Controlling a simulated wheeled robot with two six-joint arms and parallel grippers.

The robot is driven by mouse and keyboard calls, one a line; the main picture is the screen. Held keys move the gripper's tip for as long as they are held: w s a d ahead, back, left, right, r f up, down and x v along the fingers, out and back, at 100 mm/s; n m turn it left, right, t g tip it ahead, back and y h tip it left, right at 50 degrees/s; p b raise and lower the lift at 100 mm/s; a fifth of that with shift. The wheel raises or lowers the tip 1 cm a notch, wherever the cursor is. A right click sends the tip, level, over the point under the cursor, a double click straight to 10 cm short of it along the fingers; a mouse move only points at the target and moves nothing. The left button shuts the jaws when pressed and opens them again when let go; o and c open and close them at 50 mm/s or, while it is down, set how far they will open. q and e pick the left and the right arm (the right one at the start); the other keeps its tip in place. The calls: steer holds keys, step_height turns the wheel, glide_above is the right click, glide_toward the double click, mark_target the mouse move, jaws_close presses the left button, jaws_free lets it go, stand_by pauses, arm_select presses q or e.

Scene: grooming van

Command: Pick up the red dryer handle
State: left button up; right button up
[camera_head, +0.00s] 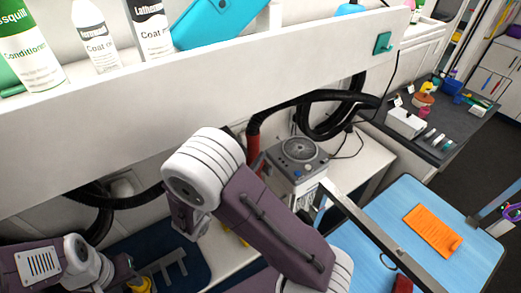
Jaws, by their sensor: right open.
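The red dryer handle (253,140) stands upright on the white ledge below the shelf, joined at its top to a black hose (300,99). Its lower end is hidden behind my right arm. A grey dryer unit (298,160) with a round grille stands just right of it. My right arm crosses the middle of the view, its white joint left of and in front of the handle. My right gripper is mostly hidden by that arm. My left arm reaches in at the bottom left, far from the handle. Its gripper is not clearly visible.
A white shelf (215,95) with bottles and a turquoise box (215,18) overhangs the handle. A blue table (400,215) with an orange mat (433,231) and a metal frame stands at right. A dark counter (455,115) with small items is beyond.

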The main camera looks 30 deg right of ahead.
mark_target(259, 140)
steer(key=shift+s+a+r+p, duration=0.2)
steer(key=shift+a+r+p, duration=0.1)
steer(key=shift+r+p, duration=0.35)
steer(key=shift+w+d+f, duration=0.3)
steer(key=shift+w+d, duration=0.4)
steer(key=shift+d, duration=0.2)
steer(key=p+x, duration=0.1)
steer(key=x, duration=0.1)
steer(key=p+x, duration=0.2)
steer(key=x, duration=0.1)
steer(key=shift+d+f, duration=0.25)
steer(key=shift+s+a, duration=0.15)
steer(key=shift+a, duration=0.2)
steer(key=shift+d, duration=0.25)
steer(key=c, duration=0.8)
arm_select(q)
steer(key=r, duration=0.3)
steer(key=a+r, duration=0.1)
steer(key=r, duration=0.1)
steer(key=shift+s, duration=0.25)
arm_select(e)
jaws_close()
